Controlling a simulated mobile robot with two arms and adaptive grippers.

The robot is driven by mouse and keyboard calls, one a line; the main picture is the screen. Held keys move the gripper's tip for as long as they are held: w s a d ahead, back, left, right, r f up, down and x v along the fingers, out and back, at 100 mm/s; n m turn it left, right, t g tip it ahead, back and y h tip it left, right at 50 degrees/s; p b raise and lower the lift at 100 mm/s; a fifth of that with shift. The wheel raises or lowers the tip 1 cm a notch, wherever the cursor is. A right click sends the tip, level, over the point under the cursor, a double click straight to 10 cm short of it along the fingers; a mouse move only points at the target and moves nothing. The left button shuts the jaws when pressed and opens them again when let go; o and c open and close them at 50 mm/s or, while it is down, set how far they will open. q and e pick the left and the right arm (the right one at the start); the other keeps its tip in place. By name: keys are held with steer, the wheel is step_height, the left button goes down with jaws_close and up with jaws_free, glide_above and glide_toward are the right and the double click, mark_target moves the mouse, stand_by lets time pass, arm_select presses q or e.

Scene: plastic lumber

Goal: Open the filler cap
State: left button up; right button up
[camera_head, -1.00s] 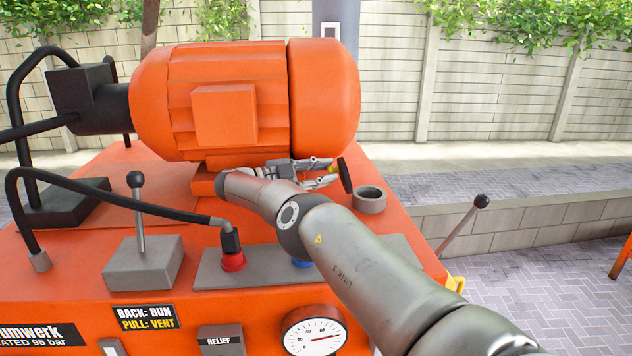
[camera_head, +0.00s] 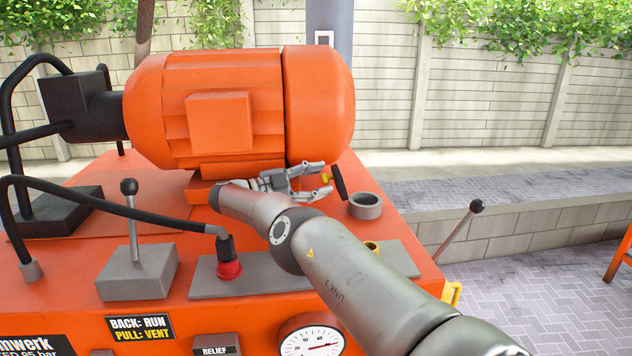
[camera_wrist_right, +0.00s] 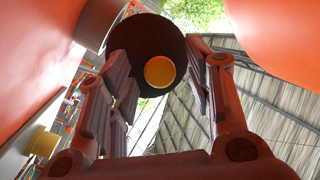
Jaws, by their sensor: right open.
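The filler cap (camera_head: 340,182) is a dark disc with a yellow knob on its left face. It stands steeply tilted, nearly on edge, beside the left rim of the grey filler neck (camera_head: 366,207), whose top is uncovered. My right gripper (camera_head: 327,181) is open just left of the cap, its fingers above and below the yellow knob. In the right wrist view the dark cap (camera_wrist_right: 141,38) and its yellow knob show beyond the spread fingers of my right gripper (camera_wrist_right: 165,75). The knob appears clear of both fingers. My left gripper is out of view.
The large orange motor (camera_head: 238,108) stands close behind my right gripper. Another lever (camera_head: 458,232) rises at the right. There is open room above the filler neck.

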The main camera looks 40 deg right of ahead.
step_height(320, 180, up, 10)
stand_by(0.6)
